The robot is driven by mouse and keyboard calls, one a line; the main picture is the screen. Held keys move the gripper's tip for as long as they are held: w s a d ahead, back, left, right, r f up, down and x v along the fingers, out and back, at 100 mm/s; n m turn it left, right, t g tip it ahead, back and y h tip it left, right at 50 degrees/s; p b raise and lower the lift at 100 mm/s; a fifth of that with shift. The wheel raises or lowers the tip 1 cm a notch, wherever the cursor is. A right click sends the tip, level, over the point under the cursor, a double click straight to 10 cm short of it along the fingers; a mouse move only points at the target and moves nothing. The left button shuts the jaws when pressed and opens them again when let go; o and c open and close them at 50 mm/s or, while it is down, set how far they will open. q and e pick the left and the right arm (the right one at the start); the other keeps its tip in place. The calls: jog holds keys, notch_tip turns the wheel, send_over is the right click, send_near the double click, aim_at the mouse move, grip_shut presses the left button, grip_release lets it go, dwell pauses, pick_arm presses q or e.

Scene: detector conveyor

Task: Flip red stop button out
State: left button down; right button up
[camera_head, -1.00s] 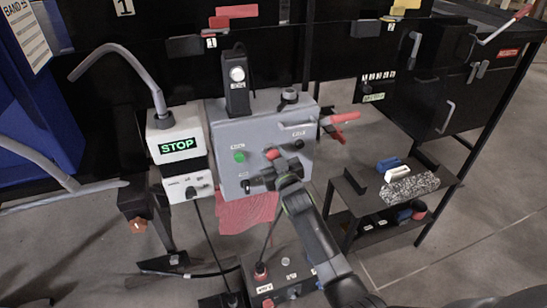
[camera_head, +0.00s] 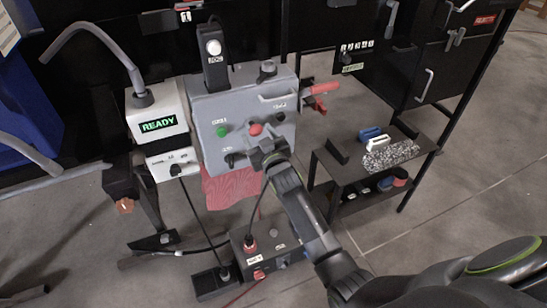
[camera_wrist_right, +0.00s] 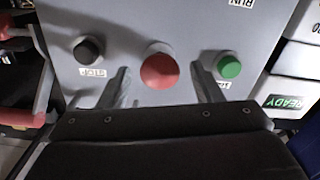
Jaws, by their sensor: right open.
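The red stop button (camera_head: 255,129) is on the front of the grey control box (camera_head: 205,106). In the right wrist view the round red button (camera_wrist_right: 160,71) lies between the two fingers of my right gripper (camera_wrist_right: 162,84). The fingers are open, one on each side of it; I cannot tell whether they touch it. In the head view my right gripper (camera_head: 262,146) is just below the button. The display box (camera_head: 158,119) left of the control box reads READY in green. My left gripper is not in view.
A green button (camera_head: 222,131) and a black knob (camera_head: 279,117) sit on the same panel. A red-handled clamp (camera_head: 320,90) sticks out right of the box. A small black shelf (camera_head: 345,172) with brushes stands right. A floor box (camera_head: 268,248) with cables is below.

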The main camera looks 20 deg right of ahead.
jog(key=s+b, duration=0.1)
jog(key=s, duration=1.4)
jog(key=shift+s+d, duration=0.25)
jog(key=shift+s, duration=0.15)
jog(key=s+d+f+g, duration=0.1)
jog(key=s+f+g, duration=0.25)
jog(key=f, duration=0.65)
jog(key=s+d+f+m+g+p, duration=0.15)
jog(key=s+f, duration=0.25)
jog(key=f, duration=0.7)
jog(key=s+d+f+g+b, duration=0.1)
jog(key=s+f+g, duration=0.25)
jog(key=f, duration=0.65)
jog(key=s+d+f+g, duration=0.2)
jog(key=s+f, duration=0.4)
jog(key=s, duration=0.5)
jog(key=s+d+f+m+g+h+p, duration=0.1)
jog(key=s+d+f+g, duration=0.1)
jog(key=s+f, duration=0.4)
jog(key=s+d+f+g, duration=0.2)
jog(key=s+f+g, duration=0.2)
jog(key=s, duration=1.2)
notch_tip(320, 180, down, 2)
jog(key=shift+s+d+m+h, duration=0.2)
jog(key=shift+s+m+h, duration=0.1)
jog(key=shift+m, duration=0.05)
